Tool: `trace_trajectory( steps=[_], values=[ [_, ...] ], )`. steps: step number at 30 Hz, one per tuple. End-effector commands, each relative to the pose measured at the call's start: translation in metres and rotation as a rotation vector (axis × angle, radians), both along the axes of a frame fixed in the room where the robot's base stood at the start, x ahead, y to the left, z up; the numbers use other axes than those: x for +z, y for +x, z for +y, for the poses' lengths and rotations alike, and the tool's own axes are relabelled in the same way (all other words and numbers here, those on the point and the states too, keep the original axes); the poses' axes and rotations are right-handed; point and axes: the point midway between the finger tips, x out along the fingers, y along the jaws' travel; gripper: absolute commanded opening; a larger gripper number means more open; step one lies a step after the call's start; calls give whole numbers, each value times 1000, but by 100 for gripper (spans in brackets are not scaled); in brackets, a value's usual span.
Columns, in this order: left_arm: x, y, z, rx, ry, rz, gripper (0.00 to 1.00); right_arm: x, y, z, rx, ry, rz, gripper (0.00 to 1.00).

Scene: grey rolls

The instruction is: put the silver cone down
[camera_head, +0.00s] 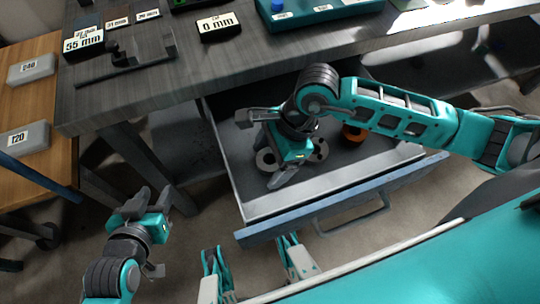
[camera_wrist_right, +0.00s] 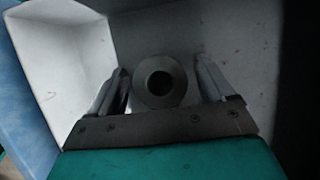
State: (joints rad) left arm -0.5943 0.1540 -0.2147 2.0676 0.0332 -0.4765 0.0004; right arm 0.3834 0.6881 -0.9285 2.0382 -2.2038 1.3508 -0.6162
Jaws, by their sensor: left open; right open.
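The silver cone (camera_wrist_right: 159,80) stands in the open drawer, its round end with a dark hole facing the right wrist camera. My right gripper (camera_wrist_right: 161,68) is open, with one finger on each side of the cone. In the head view my right gripper (camera_head: 263,148) reaches down into the drawer, with a grey roll (camera_head: 266,161) between its fingers, partly hidden by the hand. Whether the cone touches the drawer floor is hard to tell. My left gripper (camera_head: 148,200) is open and empty, left of the drawer.
The drawer (camera_head: 236,186) also holds another grey roll (camera_head: 320,150) and an orange roll (camera_head: 353,133). A grey worktop (camera_head: 190,75) with labelled blocks and a teal tray (camera_head: 310,14) overhangs it. A wooden bench (camera_head: 50,100) stands at left.

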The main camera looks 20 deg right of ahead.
Motion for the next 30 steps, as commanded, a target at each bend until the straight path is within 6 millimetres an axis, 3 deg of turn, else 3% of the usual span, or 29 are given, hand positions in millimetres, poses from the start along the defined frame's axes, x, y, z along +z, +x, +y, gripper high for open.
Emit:
trace_trajectory(
  steps=[7,21,30],
  values=[
    [7,0,0,-2,2,-2,43,17,1,-5,0,0,-2,82],
    [25,1,0,0,0,-4,43,102,2,-41,-1,-1,-3,82],
    [27,2,-2,5,-8,-4,43,114,2,-46,-1,0,0,82]
  ],
)
